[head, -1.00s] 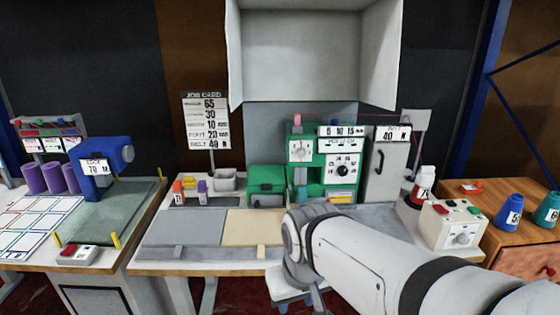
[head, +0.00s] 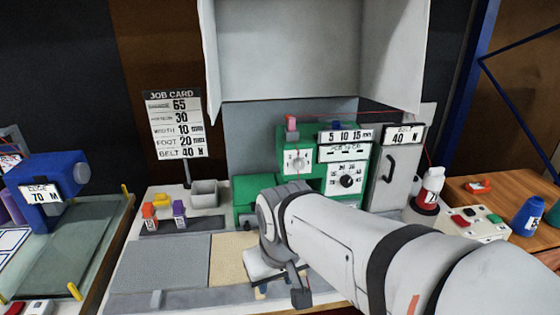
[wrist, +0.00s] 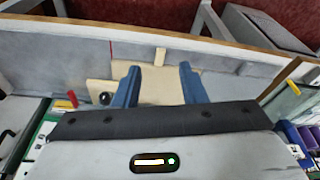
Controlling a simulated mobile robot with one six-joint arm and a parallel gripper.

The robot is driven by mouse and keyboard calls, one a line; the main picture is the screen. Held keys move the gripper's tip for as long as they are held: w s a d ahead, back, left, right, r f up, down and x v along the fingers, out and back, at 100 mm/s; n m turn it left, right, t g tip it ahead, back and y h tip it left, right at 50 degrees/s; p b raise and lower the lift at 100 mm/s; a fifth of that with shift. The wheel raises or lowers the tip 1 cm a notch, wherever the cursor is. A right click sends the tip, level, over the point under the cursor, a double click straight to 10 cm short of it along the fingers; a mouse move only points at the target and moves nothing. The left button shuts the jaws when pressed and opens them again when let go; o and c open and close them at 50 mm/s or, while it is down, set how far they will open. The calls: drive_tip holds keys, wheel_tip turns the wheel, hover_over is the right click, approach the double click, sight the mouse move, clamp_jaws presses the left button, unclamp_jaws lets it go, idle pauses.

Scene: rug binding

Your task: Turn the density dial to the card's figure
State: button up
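The job card (head: 175,125) hangs at the back left. It shows 65 in its top row, whose label I cannot read clearly, then 30, width 10 mm, foot 20 mm and belt 40 N. The green machine (head: 325,186) stands at the back of the bench. A black knob (head: 346,181) sits on its white numbered panel; a smaller white dial (head: 297,160) is to its left. I cannot read which is labelled density, nor the setting. My gripper (wrist: 160,68) is open and empty, its blue fingers apart above the bench, away from the dials.
A grey cabinet (head: 393,170) marked belt 40 N stands right of the machine, with a red-and-white bottle (head: 429,188) beside it. A grey hood (head: 290,50) overhangs the machine.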

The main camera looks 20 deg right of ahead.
drive_tip(key=shift+o, duration=0.7)
drive_tip(key=shift+w+d+f, duration=0.1)
drive_tip(key=shift+w+d, duration=0.1)
drive_tip(key=shift+o, duration=1.4)
drive_tip(key=w+d+f+m+t+h+b, duration=0.2)
drive_tip(key=w+d+f+t+b, duration=0.1)
drive_tip(key=w+d, duration=0.6)
drive_tip(key=shift+w+d+f+t, duration=0.15)
drive_tip(key=shift+w+d+t, duration=0.2)
drive_tip(key=shift+w, duration=0.75)
drive_tip(key=m+t+h+b, duration=0.3)
drive_tip(key=t+b, duration=0.4)
drive_tip(key=t, duration=0.4)
approach(348, 184)
drive_tip(key=w, duration=0.1)
drive_tip(key=x, duration=0.8)
drive_tip(key=shift+d+p, duration=0.1)
drive_tip(key=shift+p, duration=0.25)
drive_tip(key=c, duration=1)
